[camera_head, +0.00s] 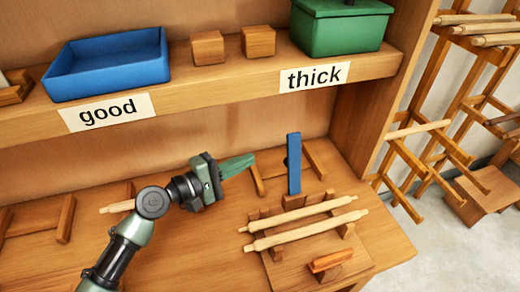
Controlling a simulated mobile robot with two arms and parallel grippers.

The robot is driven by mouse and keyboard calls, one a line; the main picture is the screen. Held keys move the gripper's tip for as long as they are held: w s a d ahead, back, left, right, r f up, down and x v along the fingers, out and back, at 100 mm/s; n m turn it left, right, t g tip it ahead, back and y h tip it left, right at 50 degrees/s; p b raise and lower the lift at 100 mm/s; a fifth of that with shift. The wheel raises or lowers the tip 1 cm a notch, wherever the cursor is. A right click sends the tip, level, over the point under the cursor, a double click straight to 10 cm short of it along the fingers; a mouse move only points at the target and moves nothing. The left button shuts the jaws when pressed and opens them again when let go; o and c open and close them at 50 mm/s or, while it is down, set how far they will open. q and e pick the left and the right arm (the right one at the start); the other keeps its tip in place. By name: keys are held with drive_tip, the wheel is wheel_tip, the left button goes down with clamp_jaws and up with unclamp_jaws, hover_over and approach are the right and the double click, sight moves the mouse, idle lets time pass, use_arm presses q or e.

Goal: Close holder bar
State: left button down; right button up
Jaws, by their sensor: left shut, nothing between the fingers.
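A holder (272,214) of wooden blocks stands on the wooden bench at right of centre. Two pale turned rods (300,230) lie across it, side by side. A blue bar (294,164) stands upright at the holder's back, with a dark knob on its left edge; I take it to be the holder bar, raised. My left gripper (240,165) is left of the blue bar, its green fingers shut and empty, pointing right towards the bar. A gap shows between the fingertips and the bar. My right gripper is not in view.
A shelf above the bench bears a blue tray (108,90) over a "good" label, two wooden blocks (208,48) and a green lidded box (340,36) over a "thick" label. Wooden racks (420,165) stand at right. A small wooden block (331,260) lies before the rods.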

sight(292, 162)
use_arm(q)
drive_tip(key=w+d+p, duration=0.2)
drive_tip(key=d+p, duration=0.2)
drive_tip(key=d, duration=0.4)
drive_tip(key=shift+d+r, duration=0.15)
drive_tip(key=shift+d, duration=0.05)
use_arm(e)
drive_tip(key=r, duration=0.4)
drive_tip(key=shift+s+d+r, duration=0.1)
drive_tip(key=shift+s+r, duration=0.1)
